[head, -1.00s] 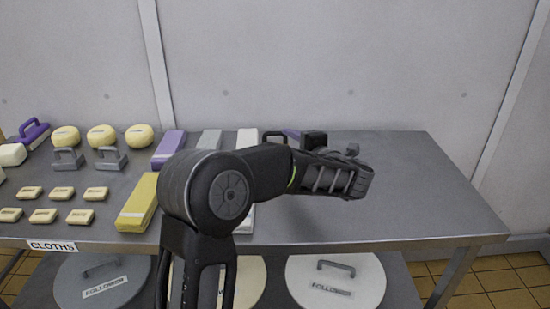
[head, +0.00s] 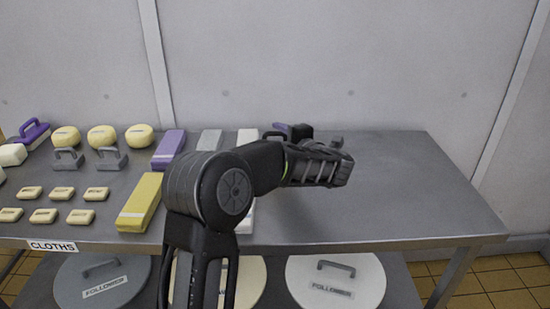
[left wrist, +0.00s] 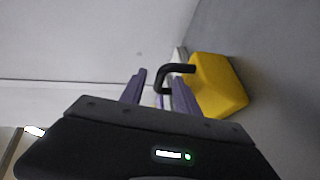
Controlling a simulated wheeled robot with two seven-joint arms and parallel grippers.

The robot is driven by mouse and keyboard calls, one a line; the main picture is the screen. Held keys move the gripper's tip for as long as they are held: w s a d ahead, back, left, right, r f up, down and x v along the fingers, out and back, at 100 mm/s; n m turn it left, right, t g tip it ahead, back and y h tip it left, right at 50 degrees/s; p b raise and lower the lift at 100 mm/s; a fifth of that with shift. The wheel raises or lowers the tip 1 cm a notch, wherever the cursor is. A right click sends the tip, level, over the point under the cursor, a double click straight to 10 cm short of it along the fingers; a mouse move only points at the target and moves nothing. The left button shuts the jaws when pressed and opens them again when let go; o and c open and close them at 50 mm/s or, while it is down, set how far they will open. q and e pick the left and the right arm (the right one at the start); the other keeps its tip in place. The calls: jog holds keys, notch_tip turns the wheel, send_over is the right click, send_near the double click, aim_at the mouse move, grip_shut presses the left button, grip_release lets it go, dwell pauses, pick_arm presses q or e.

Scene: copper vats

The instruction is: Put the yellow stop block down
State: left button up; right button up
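The yellow stop block (left wrist: 218,86) shows in the left wrist view, right of my fingers, against the grey tabletop. It has a black loop handle (left wrist: 176,69). In the head view only the handle (head: 273,134) shows above my forearm; the block's body is hidden there. My left gripper (left wrist: 160,88) has its two purple fingers spread apart. The handle shows just past the right fingertip, and the fingers are not closed on it. My right gripper is in no view.
The grey table (head: 400,190) is clear on the right. At left are purple (head: 169,148), grey (head: 210,141) and yellow (head: 139,203) long blocks, small cream bars (head: 62,193), round yellow pieces (head: 102,137) and grey handled pieces (head: 110,158). A wall stands behind. Lids lie below.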

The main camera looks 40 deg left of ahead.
pick_arm(q)
jog(key=shift+c, duration=0.2)
grip_shut()
dwell(0.4)
dwell(1.0)
